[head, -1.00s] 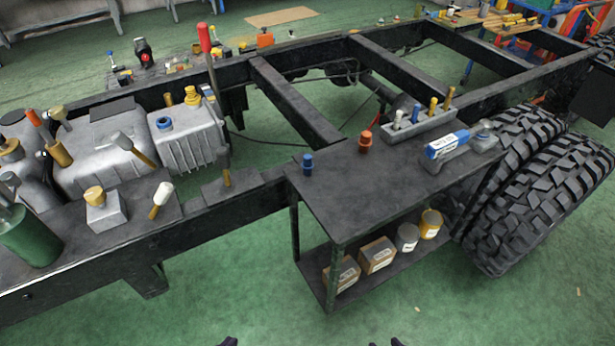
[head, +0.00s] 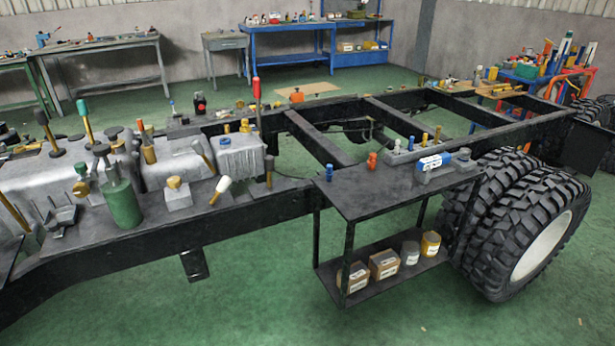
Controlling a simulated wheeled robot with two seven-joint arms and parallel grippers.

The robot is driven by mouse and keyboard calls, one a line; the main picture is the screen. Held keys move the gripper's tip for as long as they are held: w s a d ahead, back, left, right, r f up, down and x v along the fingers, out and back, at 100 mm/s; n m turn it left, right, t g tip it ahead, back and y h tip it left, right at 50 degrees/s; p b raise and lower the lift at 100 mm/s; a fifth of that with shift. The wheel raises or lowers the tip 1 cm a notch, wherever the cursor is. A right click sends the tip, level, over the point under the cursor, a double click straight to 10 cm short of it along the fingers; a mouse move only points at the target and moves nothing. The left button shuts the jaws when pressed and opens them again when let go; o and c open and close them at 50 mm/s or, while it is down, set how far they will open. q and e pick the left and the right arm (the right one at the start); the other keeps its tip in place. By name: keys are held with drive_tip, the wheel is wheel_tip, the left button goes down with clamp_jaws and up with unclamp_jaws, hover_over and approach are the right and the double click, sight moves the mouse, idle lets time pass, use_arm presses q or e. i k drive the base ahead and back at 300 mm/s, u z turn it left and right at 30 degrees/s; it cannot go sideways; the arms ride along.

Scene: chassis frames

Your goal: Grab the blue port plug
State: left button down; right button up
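The blue port plug (head: 329,172) stands upright on the black cart's top shelf (head: 375,196), near its back left corner in the head view. It is small in the picture. An orange plug (head: 372,161) stands to its right on the same shelf. Neither of my grippers shows in the head view, so nothing is seen touching the blue plug.
The black chassis frame (head: 240,213) runs behind and left of the cart. Large tires (head: 510,225) stand at its right. Boxes and jars (head: 384,264) fill the lower shelf. A green canister (head: 122,204) stands at left. The green floor in front is clear.

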sight(329, 172)
drive_tip(key=u, duration=1)
drive_tip(key=i, duration=1.5)
drive_tip(key=z, duration=0.35)
